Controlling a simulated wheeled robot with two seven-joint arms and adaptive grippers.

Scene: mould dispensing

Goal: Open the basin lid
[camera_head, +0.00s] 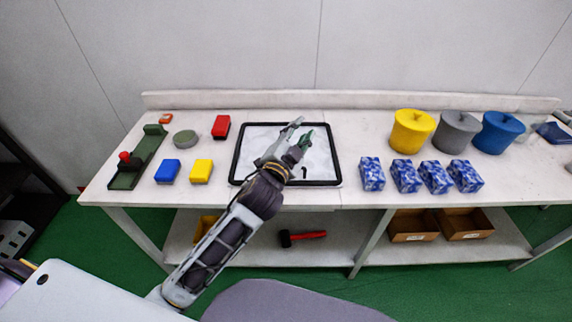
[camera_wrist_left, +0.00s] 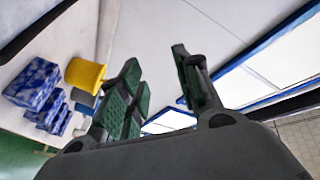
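Three lidded basins stand at the right back of the table: a yellow basin (camera_head: 411,134), a grey basin (camera_head: 458,131) and a blue basin (camera_head: 498,134). Each has a lid with a small knob on top, and all three lids are on. My left gripper (camera_head: 305,132) is over the black-rimmed tray, left of the basins and apart from them. Its fingers are spread with nothing between them. In the left wrist view the open fingers (camera_wrist_left: 160,90) show, with the yellow basin (camera_wrist_left: 85,74) beyond them at left. My right gripper is in neither view.
Several blue-and-white patterned boxes (camera_head: 405,176) stand in front of the basins. The black-rimmed tray (camera_head: 236,160) lies mid-table. Red (camera_head: 221,126), blue (camera_head: 168,171) and yellow (camera_head: 201,171) blocks sit at left. A red-handled hammer (camera_head: 303,236) lies on the lower shelf.

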